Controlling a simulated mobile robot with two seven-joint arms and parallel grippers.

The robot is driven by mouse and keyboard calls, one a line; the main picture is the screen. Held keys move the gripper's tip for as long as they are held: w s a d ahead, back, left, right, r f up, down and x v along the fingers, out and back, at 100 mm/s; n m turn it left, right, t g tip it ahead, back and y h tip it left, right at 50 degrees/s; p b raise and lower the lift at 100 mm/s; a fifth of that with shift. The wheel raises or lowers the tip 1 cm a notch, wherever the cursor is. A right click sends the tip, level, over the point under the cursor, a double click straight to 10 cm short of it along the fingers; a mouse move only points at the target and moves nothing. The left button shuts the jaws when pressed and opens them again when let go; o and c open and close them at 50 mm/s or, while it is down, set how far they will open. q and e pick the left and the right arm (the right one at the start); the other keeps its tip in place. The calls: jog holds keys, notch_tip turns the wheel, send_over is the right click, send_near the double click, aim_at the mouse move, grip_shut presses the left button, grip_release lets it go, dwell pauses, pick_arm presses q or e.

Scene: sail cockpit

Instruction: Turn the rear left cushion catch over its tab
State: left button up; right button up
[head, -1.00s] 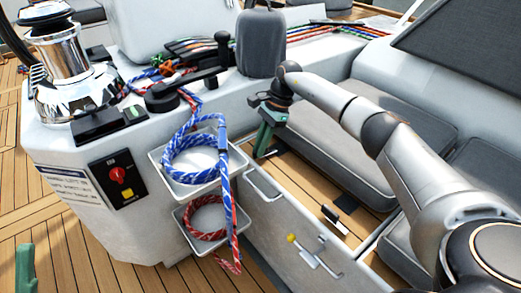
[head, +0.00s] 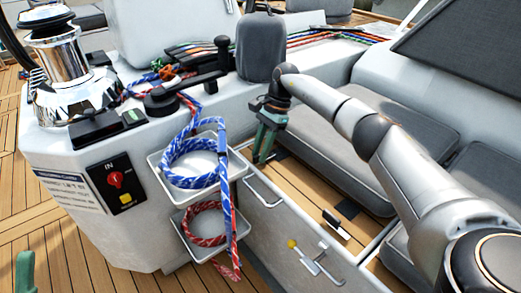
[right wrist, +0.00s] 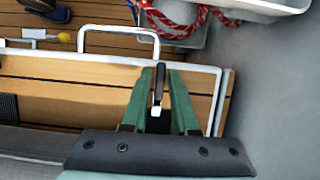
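The rear left cushion catch is a slim black lever with a pale tip (right wrist: 157,88), on the wooden strip beside the seat. In the right wrist view it stands between the green fingers of my right gripper (right wrist: 160,80). The fingers are open, one on each side, with narrow gaps; contact is unclear. In the head view my right gripper (head: 264,158) points down at the far end of the strip and hides this catch. Its tab cannot be made out. A green finger of my left gripper (head: 25,273) shows at the lower left edge; its opening is not visible.
Another black-and-white catch (head: 336,224) sits nearer on the strip. Grey seat cushions (head: 345,165) lie to the right. A metal grab handle (head: 262,192) and white trays with blue rope (head: 195,172) and red rope (head: 206,232) are left of the strip.

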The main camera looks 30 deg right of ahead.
aim_at(271, 155)
jog(key=shift+o, duration=1.2)
jog(key=p+v, duration=0.4)
jog(key=v, duration=0.8)
jog(key=shift+r, duration=0.2)
jog(key=shift+d, duration=0.1)
